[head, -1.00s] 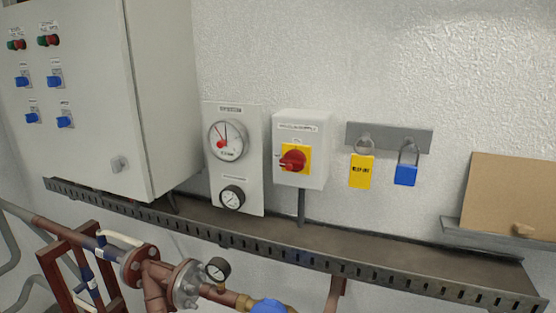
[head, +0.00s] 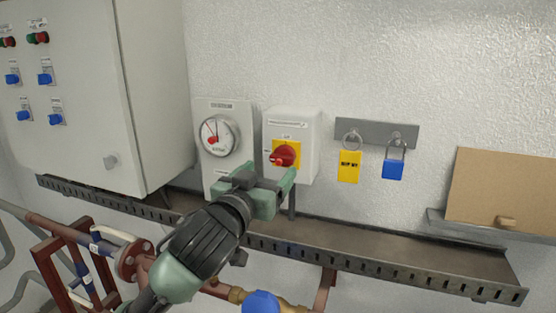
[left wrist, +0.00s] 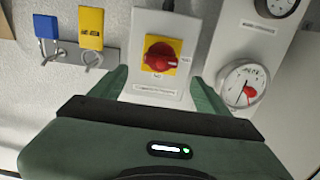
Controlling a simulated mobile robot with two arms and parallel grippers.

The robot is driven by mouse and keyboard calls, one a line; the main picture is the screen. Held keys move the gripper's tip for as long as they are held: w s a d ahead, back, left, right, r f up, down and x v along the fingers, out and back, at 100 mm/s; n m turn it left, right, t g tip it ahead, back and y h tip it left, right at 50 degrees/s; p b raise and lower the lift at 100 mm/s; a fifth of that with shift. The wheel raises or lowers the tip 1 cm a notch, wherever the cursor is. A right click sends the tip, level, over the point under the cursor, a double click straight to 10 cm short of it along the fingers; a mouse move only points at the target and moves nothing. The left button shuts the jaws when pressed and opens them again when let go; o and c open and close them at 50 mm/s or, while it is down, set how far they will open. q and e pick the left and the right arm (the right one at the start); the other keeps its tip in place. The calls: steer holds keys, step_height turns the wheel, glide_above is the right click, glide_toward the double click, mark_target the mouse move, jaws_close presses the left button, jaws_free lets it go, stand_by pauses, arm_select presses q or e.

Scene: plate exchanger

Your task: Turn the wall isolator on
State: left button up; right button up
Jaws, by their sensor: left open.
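The wall isolator (head: 309,135) is a pale grey box on the wall with a red rotary knob (head: 285,155) on a yellow plate. In the left wrist view the red knob (left wrist: 161,57) shows upside down on its yellow plate, framed between my fingers. My left gripper (head: 266,180) is open and empty, just in front of and below the knob, and apart from it as far as I can see. Its fingers (left wrist: 160,88) point at the isolator box. The right gripper is not in view.
A gauge panel (head: 211,166) with a dial (head: 217,136) is left of the isolator. A yellow tag (head: 348,167) and blue padlock (head: 393,169) hang from a bracket (head: 376,131) at its right. A cable tray (head: 400,262) runs below. A large cabinet (head: 150,90) stands left.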

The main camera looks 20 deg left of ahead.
mark_target(278, 161)
arm_select(q)
steer(key=w+p, duration=0.2)
steer(key=w, duration=0.3)
steer(key=shift+w+r, duration=0.1)
steer(key=shift+w, duration=0.2)
steer(key=shift+w+d+p, duration=0.1)
steer(key=shift+w+p, duration=0.25)
steer(key=shift+w, duration=0.35)
steer(key=c, duration=1.4)
